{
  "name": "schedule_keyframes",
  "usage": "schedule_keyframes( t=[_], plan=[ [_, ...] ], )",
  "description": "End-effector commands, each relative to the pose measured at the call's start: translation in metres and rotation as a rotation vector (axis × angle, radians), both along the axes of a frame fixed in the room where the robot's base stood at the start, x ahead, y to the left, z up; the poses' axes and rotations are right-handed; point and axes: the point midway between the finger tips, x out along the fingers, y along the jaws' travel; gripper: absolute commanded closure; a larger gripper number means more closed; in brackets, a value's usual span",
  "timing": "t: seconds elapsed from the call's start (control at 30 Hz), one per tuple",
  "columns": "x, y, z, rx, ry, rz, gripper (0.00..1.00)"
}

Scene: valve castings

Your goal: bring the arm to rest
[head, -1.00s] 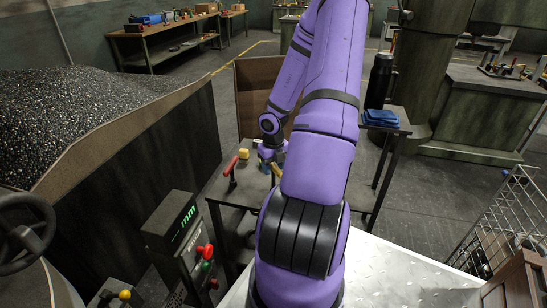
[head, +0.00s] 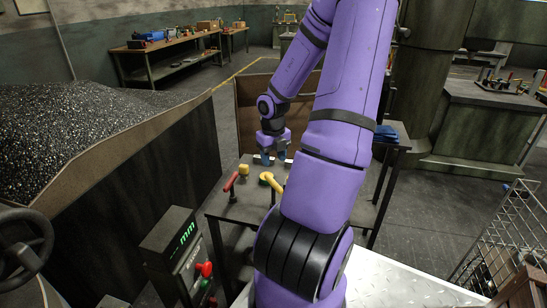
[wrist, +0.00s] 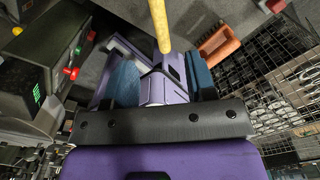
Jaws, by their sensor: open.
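My purple arm reaches over the small dark workbench (head: 240,208). At its end my gripper (head: 274,158) points down with its blue-tipped fingers apart, above the far part of the bench. Nothing shows held between the fingers. In the wrist view my gripper (wrist: 164,78) also shows with a blue pad on each side and a gap between. A yellow-handled piece (head: 272,181) stands on the bench just nearer than the gripper. A yellow bar (wrist: 160,25) shows beyond the gap in the wrist view, apparently that handle. My arm hides the bench's right middle.
A red-handled piece (head: 231,182) and a yellow block (head: 244,169) are on the bench's left. A brown panel (head: 246,120) stands behind. A bin of dark chips (head: 185,140) is left, a control box (head: 175,240) front left, a wire rack (head: 497,235) right.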

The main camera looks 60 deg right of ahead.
Motion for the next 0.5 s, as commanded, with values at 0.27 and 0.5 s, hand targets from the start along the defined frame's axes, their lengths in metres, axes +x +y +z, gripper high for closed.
schedule_keyframes(
  t=[0.27, 0.5],
  plan=[
    [0.0001, 0.0000, -0.0003, 0.000, 0.000, 0.000, 0.49],
    [0.0097, -0.0010, 0.0066, -0.058, -0.012, 0.072, 0.49]
  ],
)
